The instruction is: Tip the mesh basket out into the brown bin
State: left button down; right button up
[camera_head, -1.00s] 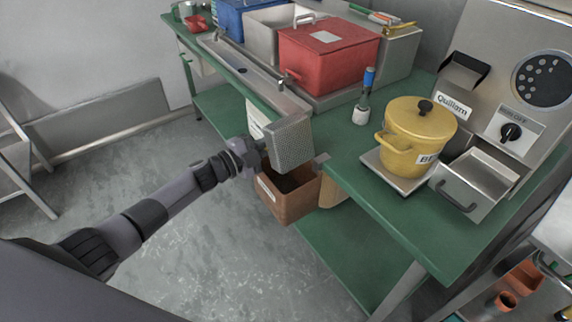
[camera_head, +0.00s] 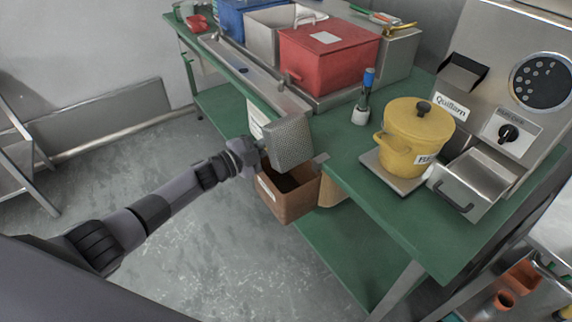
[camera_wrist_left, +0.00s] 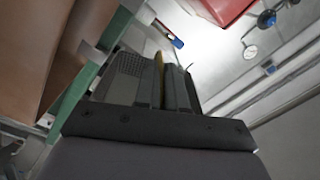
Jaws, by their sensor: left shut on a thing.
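The mesh basket (camera_head: 290,143) is a grey perforated box, tilted on its side above the bin in the head view. My left gripper (camera_head: 258,152) is shut on it from the left; its fingers hide the grip point. In the left wrist view the gripper (camera_wrist_left: 160,85) shows with part of the basket's mesh (camera_wrist_left: 122,78) beside the fingers. The brown bin (camera_head: 290,205) hangs at the front edge of the green table, open upward, with a dark inside. The basket overlaps the bin's back rim in the picture. Its contents cannot be seen. My right gripper is not in view.
The green table (camera_head: 395,220) carries a yellow pot (camera_head: 410,140) on a scale, a red box (camera_head: 325,60) and a small brush-like tool (camera_head: 363,100). A grinder machine (camera_head: 505,90) stands at the right. The floor left of the bin is clear.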

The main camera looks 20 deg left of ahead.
pick_arm(q)
jog(key=n, duration=0.4)
